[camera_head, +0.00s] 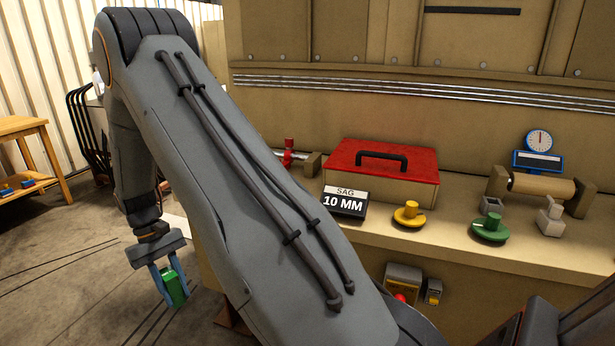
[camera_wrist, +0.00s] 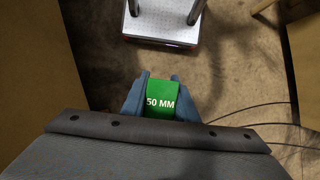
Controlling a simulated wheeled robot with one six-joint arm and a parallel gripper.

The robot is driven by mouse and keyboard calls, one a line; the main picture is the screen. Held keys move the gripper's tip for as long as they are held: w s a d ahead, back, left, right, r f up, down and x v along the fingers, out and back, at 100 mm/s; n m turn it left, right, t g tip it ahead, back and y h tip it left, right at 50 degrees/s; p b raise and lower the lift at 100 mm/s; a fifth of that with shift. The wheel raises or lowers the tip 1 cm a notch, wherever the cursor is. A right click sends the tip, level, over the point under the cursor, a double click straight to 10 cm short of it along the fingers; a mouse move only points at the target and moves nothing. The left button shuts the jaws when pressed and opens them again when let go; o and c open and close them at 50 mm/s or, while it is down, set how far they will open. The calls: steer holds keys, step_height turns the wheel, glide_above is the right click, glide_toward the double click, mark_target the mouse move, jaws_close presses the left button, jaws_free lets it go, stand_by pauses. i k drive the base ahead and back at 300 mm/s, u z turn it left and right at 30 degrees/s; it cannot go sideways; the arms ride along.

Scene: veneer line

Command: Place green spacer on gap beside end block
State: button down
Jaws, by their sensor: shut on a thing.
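My gripper (camera_head: 169,284) hangs low on the left in the head view, over the floor and left of the bench. Its blue fingers are shut on the green spacer (camera_head: 177,288), a small block. In the wrist view the green spacer (camera_wrist: 161,98) sits between the fingers and reads "50 MM". I cannot make out the end block or the gap beside it in either view. My arm covers much of the middle of the head view.
A bench (camera_head: 470,250) holds a red-lidded box (camera_head: 383,160), a "SAG 10 MM" sign (camera_head: 344,202), a yellow knob (camera_head: 409,215), a green knob (camera_head: 489,229) and a dial gauge (camera_head: 539,142). A wooden table (camera_head: 20,126) stands far left. A light platform with posts (camera_wrist: 160,27) lies ahead in the wrist view.

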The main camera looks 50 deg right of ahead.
mark_target(297, 173)
steer(key=z, duration=1.1)
